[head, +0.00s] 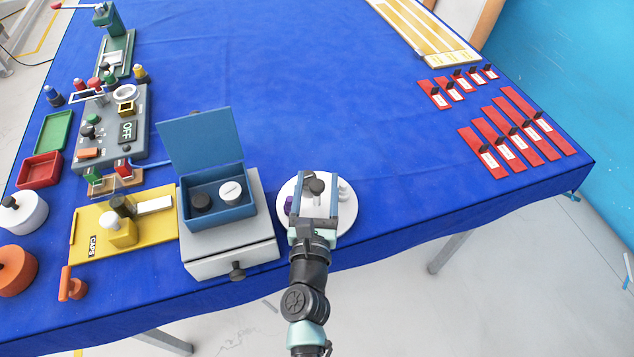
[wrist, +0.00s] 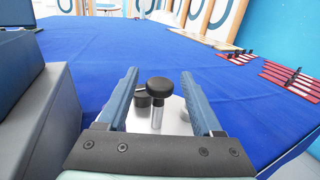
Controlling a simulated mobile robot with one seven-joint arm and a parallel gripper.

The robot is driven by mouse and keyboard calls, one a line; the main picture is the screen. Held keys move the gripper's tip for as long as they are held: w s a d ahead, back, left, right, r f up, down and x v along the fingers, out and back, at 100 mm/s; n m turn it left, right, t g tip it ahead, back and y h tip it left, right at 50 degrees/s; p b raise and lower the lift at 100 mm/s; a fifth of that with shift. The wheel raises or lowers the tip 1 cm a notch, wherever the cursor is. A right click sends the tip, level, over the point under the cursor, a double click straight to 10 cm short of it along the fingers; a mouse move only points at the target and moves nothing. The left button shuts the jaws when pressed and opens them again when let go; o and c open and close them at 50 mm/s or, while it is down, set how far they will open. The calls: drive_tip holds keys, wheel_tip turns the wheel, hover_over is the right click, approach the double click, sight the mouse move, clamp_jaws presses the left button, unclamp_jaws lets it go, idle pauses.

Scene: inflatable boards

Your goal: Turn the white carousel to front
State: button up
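The white carousel (head: 348,212) is a round disc on the blue table, right of the grey drawer unit. My gripper (head: 317,180) is above it and hides much of its middle. A dark knob (head: 317,187) shows between the fingers. In the wrist view the black knob (wrist: 160,86) stands upright on a metal post, between the open fingers of my gripper (wrist: 160,74), with a gap on each side. Another dark round piece (wrist: 142,99) is behind it. A purple piece (head: 289,205) and a white piece (head: 343,188) sit on the disc.
The grey drawer unit (head: 228,258) with an open blue box (head: 240,215) stands close on the left. A yellow board (head: 85,245) lies further left. Red labelled strips (head: 505,150) lie at the right. The table between is clear.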

clamp_jaws()
idle(1.3)
